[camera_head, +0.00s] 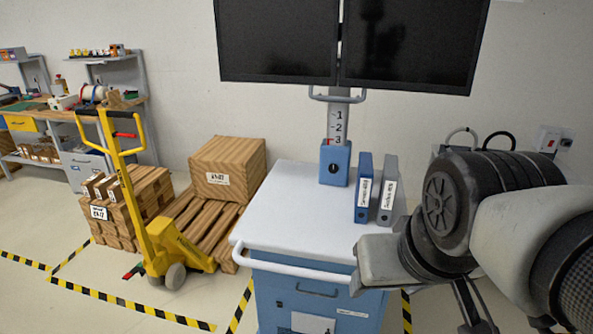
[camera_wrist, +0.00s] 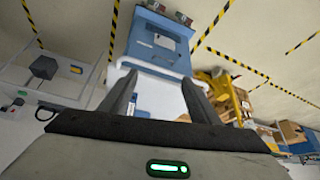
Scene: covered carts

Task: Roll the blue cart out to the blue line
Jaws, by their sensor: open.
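The blue cart (camera_head: 262,297) stands in front of me in the head view, with a white top and a white push handle (camera_head: 290,265) along its near edge. A post on it carries two dark monitors. In the wrist view, which looks tilted, the cart's blue body (camera_wrist: 158,48) shows beyond my gripper (camera_wrist: 159,77). The two fingers are apart, with nothing seen held between them. Whether they touch the cart is unclear. My arm covers the cart's right side in the head view. I cannot make out a blue line in either view.
Two binders (camera_head: 375,190) stand on the cart top. A yellow pallet jack (camera_head: 165,240) and a pallet with cardboard boxes (camera_head: 228,168) are to the left. Yellow-black tape (camera_head: 135,306) marks the floor. A workbench (camera_head: 62,115) stands at far left.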

